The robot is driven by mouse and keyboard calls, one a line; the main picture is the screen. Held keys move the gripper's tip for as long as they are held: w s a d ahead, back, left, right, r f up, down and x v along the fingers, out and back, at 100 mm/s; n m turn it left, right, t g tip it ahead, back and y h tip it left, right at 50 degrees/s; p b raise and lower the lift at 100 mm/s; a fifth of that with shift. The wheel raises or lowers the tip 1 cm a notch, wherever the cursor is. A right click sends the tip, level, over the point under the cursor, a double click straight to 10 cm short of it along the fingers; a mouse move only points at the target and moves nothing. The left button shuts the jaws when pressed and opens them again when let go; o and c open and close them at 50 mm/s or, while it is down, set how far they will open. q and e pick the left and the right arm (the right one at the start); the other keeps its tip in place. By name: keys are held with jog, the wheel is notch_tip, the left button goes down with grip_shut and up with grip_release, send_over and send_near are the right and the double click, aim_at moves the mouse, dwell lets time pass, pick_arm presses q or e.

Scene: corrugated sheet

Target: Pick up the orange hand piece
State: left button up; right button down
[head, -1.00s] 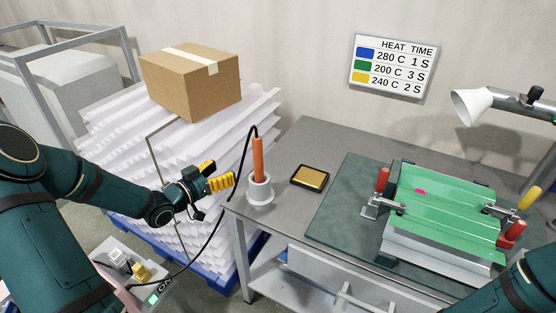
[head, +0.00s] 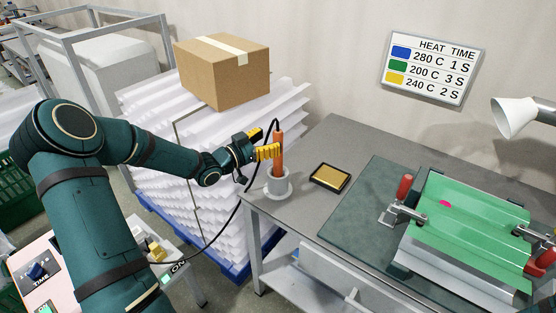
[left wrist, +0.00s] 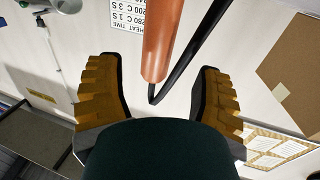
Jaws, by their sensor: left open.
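The orange hand piece (head: 280,155) stands upright in a light grey round holder (head: 279,186) at the table's near left corner. A black cable leaves its top end. My left gripper (head: 270,151) is at the upper part of the hand piece, its yellow fingers level with it. In the left wrist view the gripper (left wrist: 160,100) is open, and the orange hand piece (left wrist: 160,45) lies between the lines of the two fingers, with a gap on both sides. I cannot tell how far it reaches between them. My right gripper is not in view.
A gold-topped pad (head: 331,177) lies right of the holder. A green corrugated sheet (head: 470,225) sits clamped in a fixture further right. A cardboard box (head: 222,75) rests on stacked white sheets behind my left arm. The black cable hangs below the gripper.

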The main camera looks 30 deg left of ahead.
pick_arm(q)
jog(key=b+x, duration=0.1)
jog(key=x, duration=0.4)
jog(key=shift+w+d+r, duration=0.1)
jog(key=shift+d, duration=0.2)
grip_shut()
